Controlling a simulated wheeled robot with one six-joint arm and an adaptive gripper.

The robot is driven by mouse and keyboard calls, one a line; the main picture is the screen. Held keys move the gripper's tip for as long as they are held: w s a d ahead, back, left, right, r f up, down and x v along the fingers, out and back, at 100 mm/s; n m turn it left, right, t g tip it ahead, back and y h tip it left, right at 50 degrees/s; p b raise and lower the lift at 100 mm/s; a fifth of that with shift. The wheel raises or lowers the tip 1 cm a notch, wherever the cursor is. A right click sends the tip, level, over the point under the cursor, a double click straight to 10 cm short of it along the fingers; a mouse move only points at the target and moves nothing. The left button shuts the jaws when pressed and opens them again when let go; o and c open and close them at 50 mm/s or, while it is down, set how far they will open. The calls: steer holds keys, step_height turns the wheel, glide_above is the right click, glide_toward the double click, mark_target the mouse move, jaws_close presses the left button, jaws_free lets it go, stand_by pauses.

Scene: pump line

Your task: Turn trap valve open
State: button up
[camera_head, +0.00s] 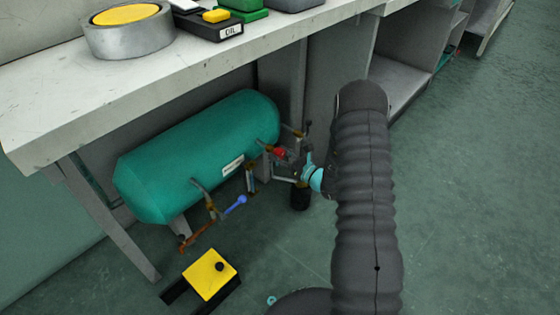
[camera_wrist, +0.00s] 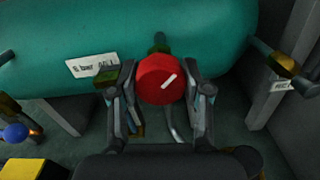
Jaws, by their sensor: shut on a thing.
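A red round valve knob (camera_wrist: 160,80) with a white line on its face sits on a short stem in front of the teal tank (camera_wrist: 60,45) in the wrist view. The line slants up to the right. My gripper (camera_wrist: 163,85) has one finger on each side of the knob and is shut on it. In the head view the red knob (camera_head: 279,152) shows small beside my gripper (camera_head: 297,160), right of the tank (camera_head: 190,150). I cannot tell from a label here which valve is the trap valve.
A blue-ended lever (camera_head: 236,204) and brass pipe fittings stand in front of the tank. A yellow-topped block (camera_head: 210,275) lies on the floor at lower left. The bench top (camera_head: 70,110) overhangs the tank. Open floor (camera_head: 470,200) lies to the right.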

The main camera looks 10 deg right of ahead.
steer(key=n+b, duration=0.4)
steer(key=shift+f+n, duration=0.15)
steer(key=shift+n, duration=0.15)
steer(key=n+b, duration=0.1)
steer(key=n, duration=0.3)
steer(key=shift+r, duration=0.2)
steer(key=shift+n, duration=0.3)
steer(key=o, duration=1.2)
steer(key=shift+s, duration=0.1)
steer(key=v, duration=1.1)
steer(key=shift+s+d, duration=0.25)
steer(key=shift+s, duration=0.05)
